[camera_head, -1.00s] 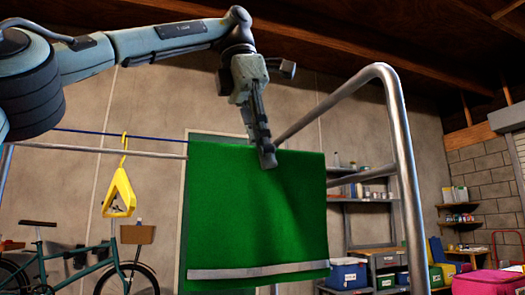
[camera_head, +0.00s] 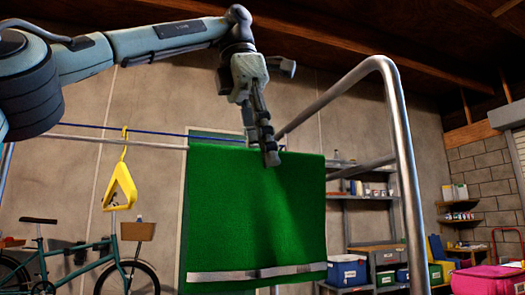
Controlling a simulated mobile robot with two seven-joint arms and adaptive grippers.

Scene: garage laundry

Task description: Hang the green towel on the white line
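The green towel (camera_head: 240,215) hangs spread out with a straight top edge and a pale stripe near its bottom hem. My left gripper (camera_head: 271,157) comes down from above and appears shut on the towel's top edge, right of its middle. The pale line (camera_head: 110,140) runs in from the left and meets the towel's left side just below its top edge. The towel hides the line beyond there, so I cannot tell whether the cloth lies over it or in front of it. My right gripper is out of view.
A blue line (camera_head: 85,127) runs behind the pale one. A bent metal frame (camera_head: 402,150) stands close on the right. A bicycle (camera_head: 80,262) and shelves (camera_head: 372,200) are farther back.

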